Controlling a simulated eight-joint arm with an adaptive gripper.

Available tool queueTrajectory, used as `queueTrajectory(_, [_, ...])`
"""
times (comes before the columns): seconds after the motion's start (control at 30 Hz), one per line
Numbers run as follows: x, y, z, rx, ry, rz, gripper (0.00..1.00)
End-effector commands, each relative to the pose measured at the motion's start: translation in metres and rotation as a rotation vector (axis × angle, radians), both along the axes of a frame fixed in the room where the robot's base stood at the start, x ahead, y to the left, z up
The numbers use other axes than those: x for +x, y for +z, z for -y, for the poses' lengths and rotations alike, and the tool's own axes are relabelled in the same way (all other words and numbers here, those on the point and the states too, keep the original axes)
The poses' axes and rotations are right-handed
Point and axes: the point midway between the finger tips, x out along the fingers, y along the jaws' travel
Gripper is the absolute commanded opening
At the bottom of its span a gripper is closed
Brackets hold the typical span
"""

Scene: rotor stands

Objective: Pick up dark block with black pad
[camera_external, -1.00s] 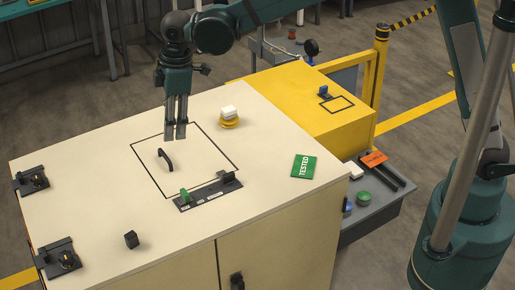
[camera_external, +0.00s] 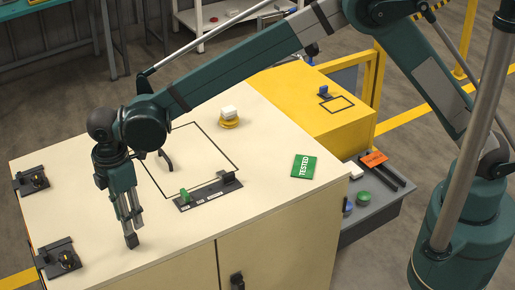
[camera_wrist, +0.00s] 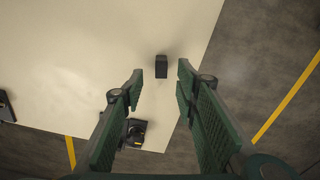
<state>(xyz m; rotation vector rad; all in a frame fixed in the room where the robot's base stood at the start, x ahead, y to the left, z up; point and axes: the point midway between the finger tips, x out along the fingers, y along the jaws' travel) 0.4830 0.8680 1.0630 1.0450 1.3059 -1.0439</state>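The dark block (camera_external: 131,240) stands on the cream cabinet top near its front left edge. In the wrist view the dark block (camera_wrist: 161,66) lies ahead of the fingertips, between their lines. Its pad cannot be made out. My gripper (camera_external: 131,222) points down just above the block, and its fingertips appear very close to the block's top in the external view. In the wrist view my gripper (camera_wrist: 160,80) has its two green fingers well apart with nothing between them.
Two black latch fixtures (camera_external: 60,258) (camera_external: 32,180) sit along the left edge. A black handle (camera_external: 165,160) and a dark strip with a green lever (camera_external: 207,194) lie to the right.

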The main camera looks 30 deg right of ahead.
Motion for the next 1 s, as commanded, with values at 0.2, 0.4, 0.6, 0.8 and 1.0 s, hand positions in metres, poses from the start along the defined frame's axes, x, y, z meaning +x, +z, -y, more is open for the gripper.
queueTrajectory(0.2, [-0.001, -0.001, -0.001, -0.001, 0.002, -0.001, 0.30])
queueTrajectory(0.4, [-0.001, -0.003, -0.001, -0.001, 0.002, -0.001, 0.30])
queueTrajectory(0.6, [-0.001, -0.017, -0.001, -0.001, 0.002, -0.001, 0.30])
queueTrajectory(0.8, [-0.001, -0.027, -0.001, -0.001, 0.002, -0.001, 0.30])
queueTrajectory(1.0, [-0.001, -0.027, -0.001, -0.001, 0.002, -0.001, 0.30])
